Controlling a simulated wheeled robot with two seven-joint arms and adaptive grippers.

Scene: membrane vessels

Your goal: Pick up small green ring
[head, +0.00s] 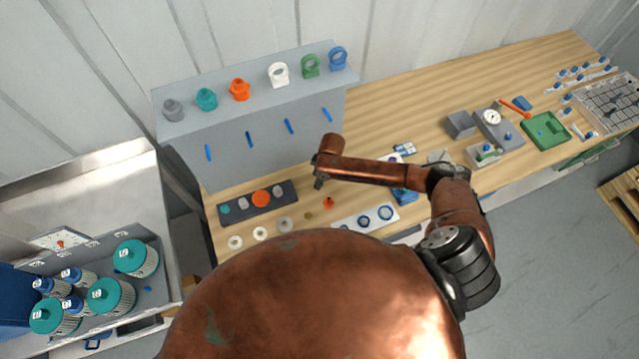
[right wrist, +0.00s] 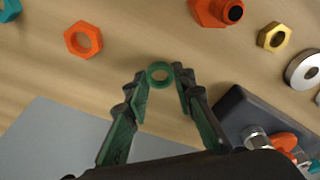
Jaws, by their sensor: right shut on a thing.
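The small green ring (right wrist: 159,74) sits between the fingertips of my right gripper (right wrist: 161,82) in the right wrist view, and the gripper is shut on it. I cannot tell whether the ring still touches the wooden tabletop. In the head view my right gripper (head: 318,184) hangs over the front part of the bench, and the ring cannot be made out there. My left gripper is not in view.
An orange hex nut (right wrist: 83,40), an orange fitting (right wrist: 213,10), a brass nut (right wrist: 274,37) and a metal washer (right wrist: 304,70) lie nearby. A dark tray (head: 237,212) with fittings stands left of the gripper. The grey rack (head: 180,150) stands behind it.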

